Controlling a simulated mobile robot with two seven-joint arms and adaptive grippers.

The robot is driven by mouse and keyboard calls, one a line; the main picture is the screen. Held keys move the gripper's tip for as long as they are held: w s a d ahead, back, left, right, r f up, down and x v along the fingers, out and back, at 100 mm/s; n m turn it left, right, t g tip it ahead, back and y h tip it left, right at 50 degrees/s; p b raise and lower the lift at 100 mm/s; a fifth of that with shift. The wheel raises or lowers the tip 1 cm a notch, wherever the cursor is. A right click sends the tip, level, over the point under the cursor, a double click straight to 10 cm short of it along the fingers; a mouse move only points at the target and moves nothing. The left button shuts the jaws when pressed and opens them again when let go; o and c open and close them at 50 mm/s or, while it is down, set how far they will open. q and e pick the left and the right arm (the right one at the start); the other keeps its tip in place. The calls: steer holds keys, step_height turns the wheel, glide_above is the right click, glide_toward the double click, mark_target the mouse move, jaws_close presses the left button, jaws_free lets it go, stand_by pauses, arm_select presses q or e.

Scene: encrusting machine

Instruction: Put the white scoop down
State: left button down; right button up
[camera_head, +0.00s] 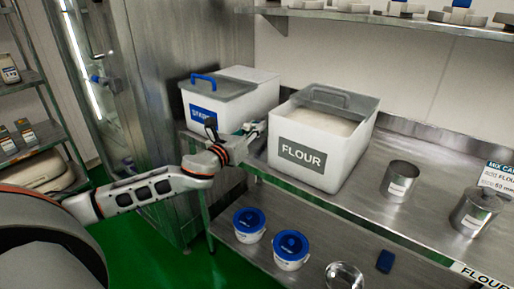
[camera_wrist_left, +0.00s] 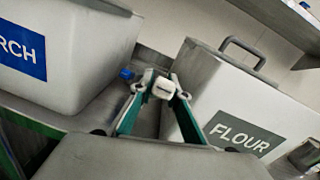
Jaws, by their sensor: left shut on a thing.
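My left gripper (camera_head: 254,130) reaches in from the left to the gap between the starch bin and the flour bin, just above the steel table. In the left wrist view, my left gripper (camera_wrist_left: 160,98) has its green-lined fingers shut on a small white piece, the white scoop (camera_wrist_left: 163,88). Most of the scoop is hidden, and I cannot tell whether it touches the table. The flour bin (camera_head: 306,162) is right of the gripper and also shows in the left wrist view (camera_wrist_left: 262,100). My right gripper is not in view.
The starch bin (camera_head: 238,112), with a blue-handled lid, stands to the left. A small blue thing (camera_wrist_left: 126,73) lies in the gap between the bins. Metal cans (camera_head: 399,182) stand on the table further right. Blue-lidded tubs (camera_head: 291,250) sit on the lower shelf.

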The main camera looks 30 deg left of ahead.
arm_select(q)
steer(key=shift+f, duration=0.75)
step_height(320, 180, down, 4)
steer(key=shift+f+b, duration=0.2)
steer(key=shift+b, duration=0.7)
steer(key=shift+r, duration=0.1)
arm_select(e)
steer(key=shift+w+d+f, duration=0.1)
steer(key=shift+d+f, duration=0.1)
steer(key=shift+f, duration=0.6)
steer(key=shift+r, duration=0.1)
arm_select(q)
steer(key=c, duration=1.9)
jaws_free()
steer(key=shift+f, duration=0.2)
steer(key=shift+r, duration=0.15)
